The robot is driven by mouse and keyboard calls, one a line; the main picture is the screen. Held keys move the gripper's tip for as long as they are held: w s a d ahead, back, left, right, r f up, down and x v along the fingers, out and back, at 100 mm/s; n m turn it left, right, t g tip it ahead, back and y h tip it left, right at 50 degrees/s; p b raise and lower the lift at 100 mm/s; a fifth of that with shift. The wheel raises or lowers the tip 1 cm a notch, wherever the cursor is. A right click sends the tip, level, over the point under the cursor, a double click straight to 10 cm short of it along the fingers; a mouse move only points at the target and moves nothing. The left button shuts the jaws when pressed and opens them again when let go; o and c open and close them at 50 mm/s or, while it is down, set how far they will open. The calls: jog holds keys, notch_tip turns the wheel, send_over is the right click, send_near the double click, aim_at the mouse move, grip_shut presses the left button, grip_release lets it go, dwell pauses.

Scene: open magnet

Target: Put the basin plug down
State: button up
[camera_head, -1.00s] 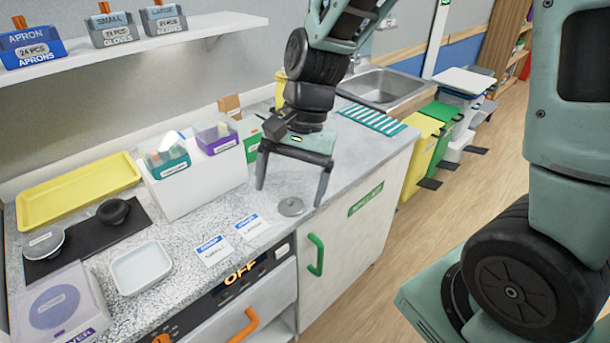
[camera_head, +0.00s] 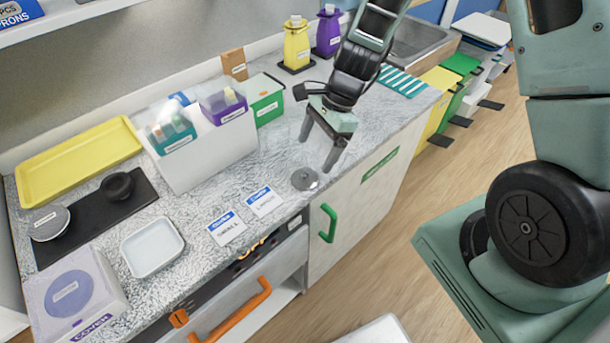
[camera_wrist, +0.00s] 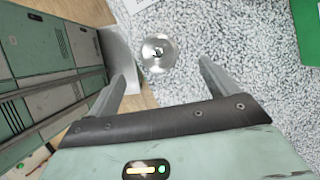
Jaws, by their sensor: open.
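The basin plug (camera_head: 305,179) is a small round grey metal disc with a knob in its middle. It lies flat on the speckled counter near its front edge. In the wrist view the plug (camera_wrist: 158,53) shows beyond my fingertips, between their lines. My gripper (camera_head: 319,154) is open and empty, its fingers pointing down just right of and behind the plug, apart from it. My gripper's fingers also show spread in the wrist view (camera_wrist: 164,70).
Two labelled cards (camera_head: 246,215) lie left of the plug. A white bin box (camera_head: 205,150) and a green box (camera_head: 266,100) stand behind. A white dish (camera_head: 152,247) and yellow tray (camera_head: 75,160) are further left. The sink (camera_head: 420,45) is at the back right.

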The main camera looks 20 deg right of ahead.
aim_at(306, 172)
jog(key=shift+p+x, duration=0.6)
jog(key=shift+x, duration=2.65)
jog(key=shift+s+a, duration=0.15)
jog(key=c, duration=1.1)
jog(key=shift+r, duration=0.15)
jog(key=shift+c, duration=0.2)
